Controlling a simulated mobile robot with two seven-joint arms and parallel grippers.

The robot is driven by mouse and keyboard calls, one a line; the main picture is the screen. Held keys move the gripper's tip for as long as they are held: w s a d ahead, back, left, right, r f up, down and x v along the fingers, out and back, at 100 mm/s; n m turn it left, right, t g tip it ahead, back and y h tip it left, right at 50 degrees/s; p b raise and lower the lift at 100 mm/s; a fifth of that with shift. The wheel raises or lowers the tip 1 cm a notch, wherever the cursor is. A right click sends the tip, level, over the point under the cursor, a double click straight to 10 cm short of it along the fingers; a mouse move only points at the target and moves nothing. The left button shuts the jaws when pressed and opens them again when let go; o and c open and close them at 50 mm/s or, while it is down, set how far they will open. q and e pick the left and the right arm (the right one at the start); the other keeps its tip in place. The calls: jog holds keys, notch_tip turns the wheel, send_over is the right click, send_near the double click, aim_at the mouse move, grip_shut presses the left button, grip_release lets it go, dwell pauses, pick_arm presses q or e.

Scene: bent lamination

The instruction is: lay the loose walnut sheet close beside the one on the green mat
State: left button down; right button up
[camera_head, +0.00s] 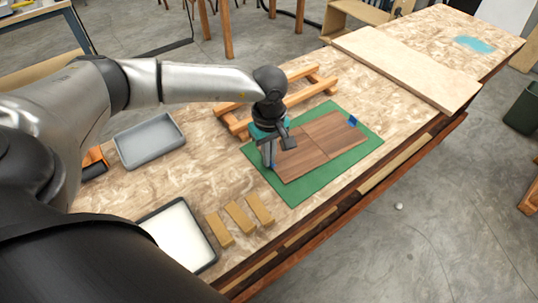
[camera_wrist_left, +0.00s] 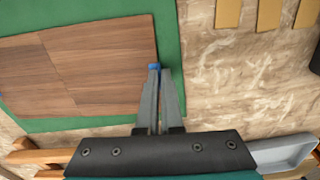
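A green mat (camera_head: 366,147) lies on the workbench and also borders the sheets in the left wrist view (camera_wrist_left: 166,35). Two walnut sheets lie on it side by side, with only a thin seam line visible between them. The farther sheet (camera_head: 338,136) has a blue tab at its outer end. The nearer, loose sheet (camera_head: 303,161) also shows in the left wrist view (camera_wrist_left: 105,62). My left gripper (camera_head: 271,164) points down at its outer edge. In the left wrist view its fingers (camera_wrist_left: 159,72) are close together on a small blue tab at this edge. My right gripper is not seen.
Wooden rails (camera_head: 292,98) stand behind the mat. A grey tray (camera_head: 150,140) is at left, a black-rimmed white tray (camera_head: 180,237) at front left. Several tan blocks (camera_head: 240,217) lie before the mat. A large pale board (camera_head: 405,66) lies to the right.

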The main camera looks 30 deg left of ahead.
pick_arm(q)
jog(key=c, duration=1)
grip_release()
jog(key=shift+o, duration=0.4)
jog(key=o, duration=0.4)
jog(key=shift+r, duration=0.15)
jog(key=shift+r+p, duration=2.2)
jog(key=shift+r, duration=0.7)
jog(key=shift+s+f, duration=0.1)
